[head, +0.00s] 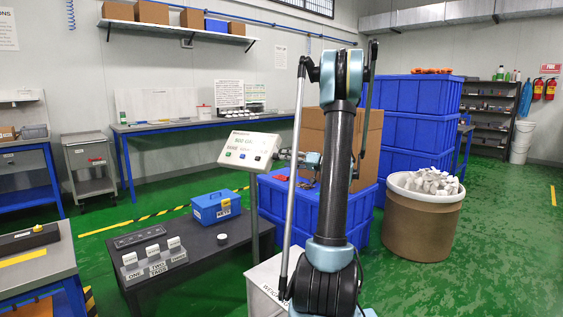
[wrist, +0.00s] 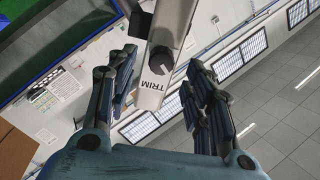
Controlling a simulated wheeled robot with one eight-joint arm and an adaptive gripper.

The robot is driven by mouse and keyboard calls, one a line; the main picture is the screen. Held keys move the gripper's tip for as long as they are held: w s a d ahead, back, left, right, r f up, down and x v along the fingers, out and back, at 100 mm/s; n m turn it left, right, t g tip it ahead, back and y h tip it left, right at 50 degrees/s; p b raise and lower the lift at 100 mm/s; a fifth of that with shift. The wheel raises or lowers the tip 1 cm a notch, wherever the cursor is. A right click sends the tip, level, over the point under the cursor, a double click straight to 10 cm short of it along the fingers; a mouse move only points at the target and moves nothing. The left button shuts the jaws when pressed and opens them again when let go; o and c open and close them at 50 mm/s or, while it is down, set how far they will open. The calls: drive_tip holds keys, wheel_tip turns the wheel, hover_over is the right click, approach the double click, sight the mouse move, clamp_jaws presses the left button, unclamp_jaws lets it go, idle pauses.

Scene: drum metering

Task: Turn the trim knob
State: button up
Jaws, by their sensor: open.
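The trim knob (wrist: 160,62) is a dark round knob on the face of a grey-white housing (wrist: 152,92) marked TRIM, in the wrist view. My gripper (wrist: 161,58) is open, with one dark finger to each side of the knob. Gaps show between the fingers and the knob, and I cannot tell how far the fingertips are from it in depth. In the head view a display panel (head: 249,150) stands on a post, and my gripper (head: 287,156) is at its right side. The knob cannot be made out there.
A dark low table (head: 205,262) holds a blue box (head: 216,207), several white-topped blocks and a white disc. Blue crates (head: 420,130) are stacked behind my arm. A brown drum (head: 420,225) with white pieces stands at right. Green floor is open at far right.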

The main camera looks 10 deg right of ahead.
drive_tip(key=v, duration=0.7)
drive_tip(key=s+a+f+m+g+h, duration=0.1)
drive_tip(key=s+a+f+g+h, duration=0.2)
drive_tip(key=s+a, duration=0.6)
drive_tip(key=s+a+f+g+h, duration=0.25)
drive_tip(key=s+a, duration=0.35)
drive_tip(key=s, duration=0.5)
drive_tip(key=s+d+f+g+h, duration=0.1)
drive_tip(key=s+d+f+h, duration=0.1)
drive_tip(key=s, duration=0.5)
drive_tip(key=s+d+f+g+h, duration=0.1)
drive_tip(key=s+d+f+h, duration=0.1)
drive_tip(key=s+f+h, duration=0.2)
drive_tip(key=s+d+f+m+g+h, duration=0.1)
drive_tip(key=s+f, duration=0.5)
drive_tip(key=s, duration=0.6)
drive_tip(key=shift+d+h, duration=0.45)
drive_tip(key=shift+h, duration=0.6)
drive_tip(key=shift+s+f, duration=0.1)
drive_tip(key=shift+s, duration=0.05)
